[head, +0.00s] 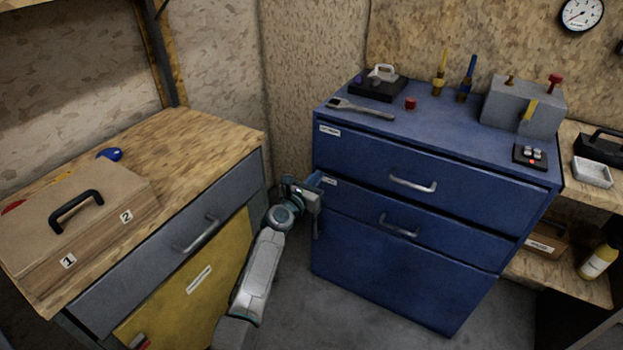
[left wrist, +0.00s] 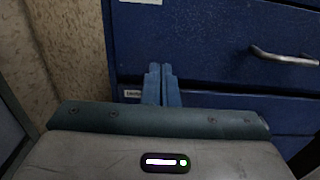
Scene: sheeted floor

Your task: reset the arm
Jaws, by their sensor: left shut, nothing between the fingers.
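My left arm comes up from the bottom of the head view, between the wooden-topped bench and the blue drawer cabinet (head: 420,225). My left gripper (head: 318,183) is at the left edge of the cabinet front, near the level of the second drawer. In the left wrist view my left gripper (left wrist: 161,75) shows its two blue fingers together, with nothing between them. The cabinet front (left wrist: 210,50) fills the background there, with a drawer handle (left wrist: 284,57) to the right of the fingers. Whether the fingers touch the cabinet is unclear. My right gripper is not in view.
The bench (head: 200,140) on the left carries a wooden toolbox (head: 90,225) and a blue object (head: 110,154). A wrench (head: 362,109), screwdrivers and a grey block (head: 522,106) are on the cabinet top. Bare floor (head: 330,315) lies before the cabinet. The drawers look shut.

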